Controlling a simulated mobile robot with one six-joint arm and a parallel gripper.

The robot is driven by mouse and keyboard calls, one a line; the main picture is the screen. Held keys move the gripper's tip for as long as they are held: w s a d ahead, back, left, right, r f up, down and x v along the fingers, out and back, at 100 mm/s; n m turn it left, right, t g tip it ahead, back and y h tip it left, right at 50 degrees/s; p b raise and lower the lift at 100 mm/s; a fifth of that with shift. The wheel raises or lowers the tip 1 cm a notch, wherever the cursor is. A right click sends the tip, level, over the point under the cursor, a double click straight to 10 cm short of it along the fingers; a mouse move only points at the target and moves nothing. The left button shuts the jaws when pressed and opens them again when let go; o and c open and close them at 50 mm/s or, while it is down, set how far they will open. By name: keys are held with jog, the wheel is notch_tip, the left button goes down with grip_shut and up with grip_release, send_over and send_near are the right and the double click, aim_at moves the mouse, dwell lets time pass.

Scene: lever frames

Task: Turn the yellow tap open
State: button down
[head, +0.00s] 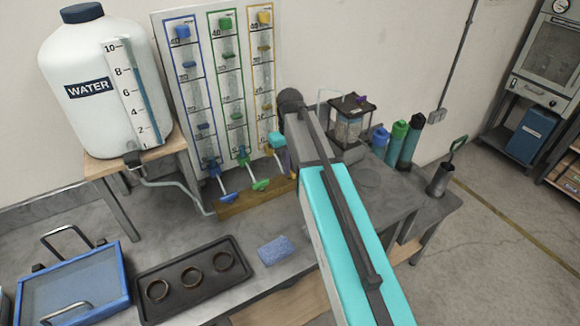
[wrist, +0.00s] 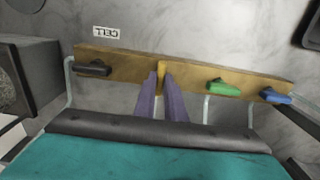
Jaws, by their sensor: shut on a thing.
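The yellow tap's handle (wrist: 161,67) shows in the wrist view on a wooden rail, as a narrow yellow piece between my two purple fingers. My gripper (wrist: 163,88) is shut on this handle. In the head view my teal arm covers the foot of the yellow column, so the yellow tap is hidden there. The green tap (wrist: 223,88) and the blue tap (wrist: 275,97) sit to the right in the wrist view. In the head view the green tap (head: 260,184) and the blue tap (head: 229,197) stick out below the panel (head: 222,90).
A black tap (wrist: 94,68) sits at the rail's left end in the wrist view. The white water tank (head: 95,115) stands left of the panel. A dark tray (head: 165,303) with rings, a blue sponge (head: 275,251) and a blue-framed screen (head: 75,285) lie on the bench.

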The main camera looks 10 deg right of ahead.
jog(key=c, duration=1.8)
grip_release()
jog(key=shift+r, duration=0.1)
notch_tip(320, 180, up, 14)
jog(key=p, duration=0.7)
jog(key=shift+f, duration=0.2)
